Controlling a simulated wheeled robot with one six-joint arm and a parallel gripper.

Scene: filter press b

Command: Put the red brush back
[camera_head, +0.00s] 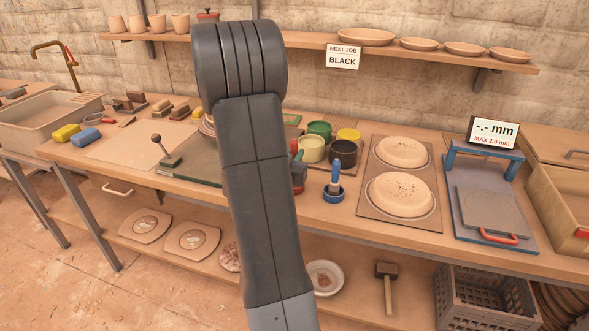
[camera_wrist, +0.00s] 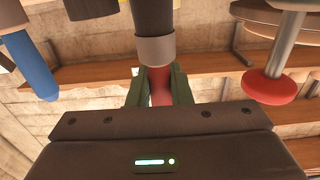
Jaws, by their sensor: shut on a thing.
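In the wrist view, which looks upside down, my gripper (camera_wrist: 160,86) has its two green jaws shut around the red handle of the red brush (camera_wrist: 158,92). A grey collar and a dark end lie beyond the handle. I cannot make out a holder for the red brush.
Green, yellow and dark pots (camera_head: 319,130) stand behind the blue brush. A tray with two round moulds (camera_head: 437,192) is to the right, then a blue-framed gauge (camera_head: 484,150). The wrist view shows a red disc on a grey post (camera_wrist: 268,88) beside the brush.

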